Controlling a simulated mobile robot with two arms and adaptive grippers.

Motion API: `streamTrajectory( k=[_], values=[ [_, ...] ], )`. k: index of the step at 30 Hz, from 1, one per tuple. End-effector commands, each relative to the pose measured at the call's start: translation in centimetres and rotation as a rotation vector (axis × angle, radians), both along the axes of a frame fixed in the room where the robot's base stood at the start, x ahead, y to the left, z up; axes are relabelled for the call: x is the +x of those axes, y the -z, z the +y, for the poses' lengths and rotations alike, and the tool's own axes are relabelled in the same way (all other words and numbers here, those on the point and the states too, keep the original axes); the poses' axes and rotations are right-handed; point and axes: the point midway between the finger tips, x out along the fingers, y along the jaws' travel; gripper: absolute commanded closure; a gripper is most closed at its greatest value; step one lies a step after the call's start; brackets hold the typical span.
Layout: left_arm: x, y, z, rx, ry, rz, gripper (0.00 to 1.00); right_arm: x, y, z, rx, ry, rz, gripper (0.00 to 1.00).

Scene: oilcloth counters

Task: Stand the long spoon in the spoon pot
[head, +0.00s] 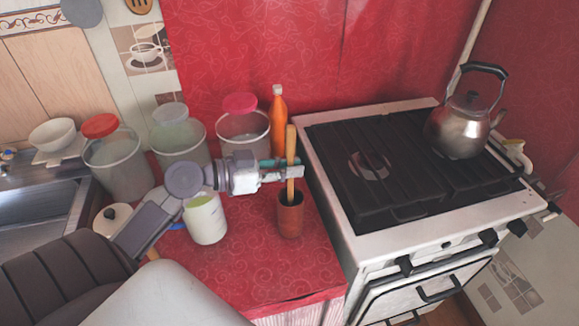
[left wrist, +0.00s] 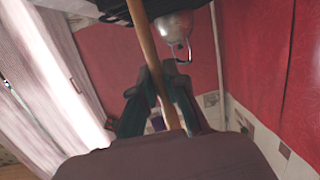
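The long wooden spoon (head: 291,143) is upright in the head view. Its lower end disappears at the mouth of the brown spoon pot (head: 290,217), which stands on the red counter; the depth inside is hidden. My left gripper (head: 293,172) reaches in from the left, above the pot, with its fingers closed around the spoon. In the left wrist view the spoon (left wrist: 143,35) runs between the two fingertips (left wrist: 161,72), which are close against it. My right gripper is in neither view.
The stove (head: 330,190) is right of the pot, with a kettle (head: 461,128) on it. A white-green container (head: 205,222) stands left of the pot. Several lidded jars and an orange bottle (head: 278,108) stand behind. The front counter (head: 270,270) is clear.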

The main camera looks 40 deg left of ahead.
Motion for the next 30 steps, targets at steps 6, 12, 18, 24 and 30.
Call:
streamTrajectory(
  k=[6, 12, 18, 24, 30],
  values=[
    [0.0, 0.0, 0.0, 0.000, 0.000, 0.000, 0.59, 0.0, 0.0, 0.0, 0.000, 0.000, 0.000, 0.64],
    [0.0, 0.0, 0.0, 0.001, 0.000, 0.001, 0.59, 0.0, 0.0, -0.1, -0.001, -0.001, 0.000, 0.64],
    [-0.9, -0.1, 0.7, -0.001, -0.002, 0.003, 0.59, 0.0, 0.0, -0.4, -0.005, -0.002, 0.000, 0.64],
    [-3.8, -0.7, 2.9, -0.002, -0.004, 0.005, 0.59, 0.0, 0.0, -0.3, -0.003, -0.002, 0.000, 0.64],
    [-7.0, -1.5, 5.3, 0.000, -0.003, 0.002, 0.59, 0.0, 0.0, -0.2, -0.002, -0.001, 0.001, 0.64]
  ],
)
